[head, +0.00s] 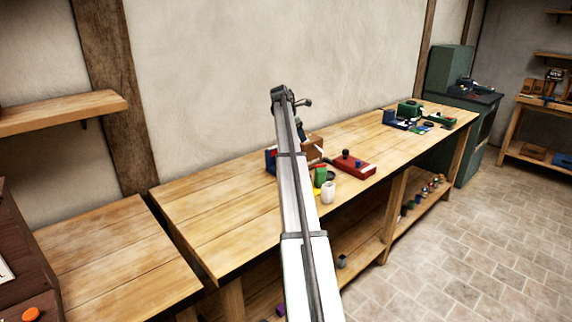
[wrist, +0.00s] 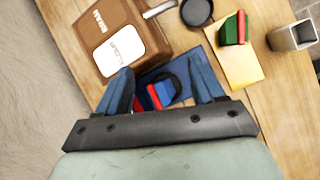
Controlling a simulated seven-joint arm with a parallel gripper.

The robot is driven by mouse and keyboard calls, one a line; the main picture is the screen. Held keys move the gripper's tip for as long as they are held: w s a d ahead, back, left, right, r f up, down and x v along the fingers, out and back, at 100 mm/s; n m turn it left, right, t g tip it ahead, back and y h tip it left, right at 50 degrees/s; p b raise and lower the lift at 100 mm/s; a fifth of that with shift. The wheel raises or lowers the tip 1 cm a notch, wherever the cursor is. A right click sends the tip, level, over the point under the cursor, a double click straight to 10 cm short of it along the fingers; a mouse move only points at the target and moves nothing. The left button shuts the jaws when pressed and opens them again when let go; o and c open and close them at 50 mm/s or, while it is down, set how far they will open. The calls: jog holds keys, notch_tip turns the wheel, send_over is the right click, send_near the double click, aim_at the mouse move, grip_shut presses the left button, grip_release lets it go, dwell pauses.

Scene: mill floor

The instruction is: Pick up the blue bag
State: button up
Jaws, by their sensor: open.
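In the wrist view my gripper (wrist: 165,82) is open, its two blue fingers spread and pointing down toward the bench. Between and beyond the fingertips lies a dark blue item (wrist: 190,70), which looks like the blue bag, with a black loop and red parts on or beside it. Its near side is hidden by the gripper; I cannot tell whether the fingers touch it. In the head view a blue patch (head: 271,161) shows just left of my arm, partly covered by it. My gripper is not clear in the head view.
A brown box with a white label (wrist: 122,48) stands close left of the blue item. A dark round pan (wrist: 197,11), a green and red block (wrist: 233,28) and a pale cup (wrist: 293,36) lie to the right. In the head view the workbench (head: 215,205) is bare at left.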

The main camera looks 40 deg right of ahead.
jog(key=w+a+n+y, duration=0.1)
jog(key=w+a+n, duration=0.2)
jog(key=w+a, duration=0.35)
jog(key=x, duration=0.6)
jog(key=s+a+x, duration=0.1)
jog(key=x, duration=0.2)
jog(key=shift+f, duration=0.25)
jog(key=shift+s+x, duration=0.15)
jog(key=shift+x, duration=1.15)
jog(key=shift+s+x, duration=0.1)
jog(key=shift+x, duration=1.25)
jog(key=shift+c, duration=0.3)
